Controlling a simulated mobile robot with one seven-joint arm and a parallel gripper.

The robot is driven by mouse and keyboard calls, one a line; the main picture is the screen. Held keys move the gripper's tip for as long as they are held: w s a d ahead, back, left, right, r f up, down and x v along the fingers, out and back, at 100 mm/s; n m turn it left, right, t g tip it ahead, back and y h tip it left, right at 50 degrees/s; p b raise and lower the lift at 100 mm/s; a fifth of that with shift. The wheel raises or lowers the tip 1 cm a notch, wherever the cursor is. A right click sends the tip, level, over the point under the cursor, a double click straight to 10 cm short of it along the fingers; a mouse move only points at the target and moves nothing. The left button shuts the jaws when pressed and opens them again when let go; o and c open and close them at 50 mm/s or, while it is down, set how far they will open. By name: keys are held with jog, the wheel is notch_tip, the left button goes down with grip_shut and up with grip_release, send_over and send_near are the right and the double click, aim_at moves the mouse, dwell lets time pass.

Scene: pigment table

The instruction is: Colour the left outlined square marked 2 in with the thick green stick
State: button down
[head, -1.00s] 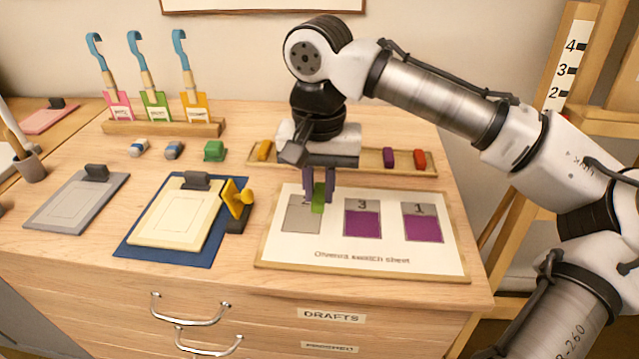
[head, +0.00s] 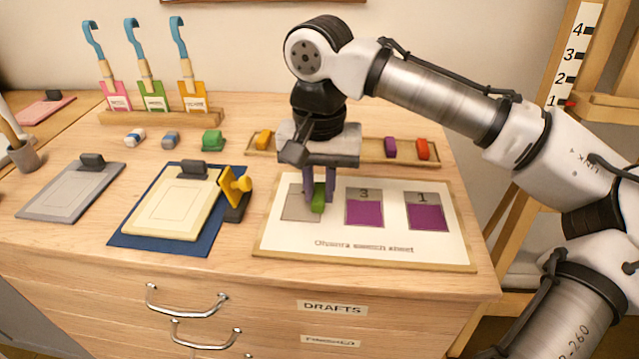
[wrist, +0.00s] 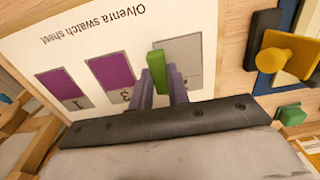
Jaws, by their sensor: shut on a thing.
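My gripper (head: 318,193) is shut on the thick green stick (head: 317,200), held upright over the right part of the left square (head: 297,205) on the swatch sheet (head: 365,262). In the wrist view the green stick (wrist: 157,70) sits between my fingers at the edge of the grey square (wrist: 185,52). I cannot tell whether the stick's tip touches the sheet. The squares marked 3 (head: 365,212) and 1 (head: 427,216) are purple below a grey strip.
Behind the sheet is a tray with a yellow stick (head: 263,139), a purple stick (head: 390,148) and a red stick (head: 422,149). A yellow stamp (head: 235,185) and a clipboard on a blue mat (head: 135,244) stand left of the sheet. The table's front edge is close.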

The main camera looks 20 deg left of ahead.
aim_at(286, 207)
jog(key=shift+f+b, duration=0.3)
jog(key=shift+f, duration=0.55)
jog(key=shift+s+a+r+p, duration=0.15)
jog(key=shift+a+p, duration=0.1)
jog(key=shift+a, duration=0.3)
jog(key=shift+s+a+p, duration=0.15)
jog(key=shift+a+p, duration=0.05)
jog(key=shift+a, duration=0.3)
jog(key=shift+s+a+p, duration=0.2)
jog(key=shift+s+a, duration=0.05)
jog(key=shift+a, duration=0.6)
jog(key=shift+s+a+p, duration=0.2)
jog(key=shift+s+a, duration=0.05)
jog(key=shift+a, duration=0.55)
jog(key=shift+d+f+p, duration=0.1)
jog(key=shift+f+p, duration=0.15)
jog(key=shift+p, duration=0.05)
jog(key=shift+w+d+r+p, duration=0.1)
jog(key=shift+w+d+p, duration=0.15)
jog(key=shift+d, duration=0.65)
jog(key=shift+w+d+r+p, duration=0.1)
jog(key=shift+w+d+p, duration=0.2)
jog(key=shift+d, duration=0.55)
jog(key=shift+w+d+p, duration=0.2)
jog(key=shift+w+d, duration=0.05)
jog(key=shift+d, duration=0.65)
jog(key=shift+a+f+p, duration=0.1)
jog(key=shift+p, duration=0.2)
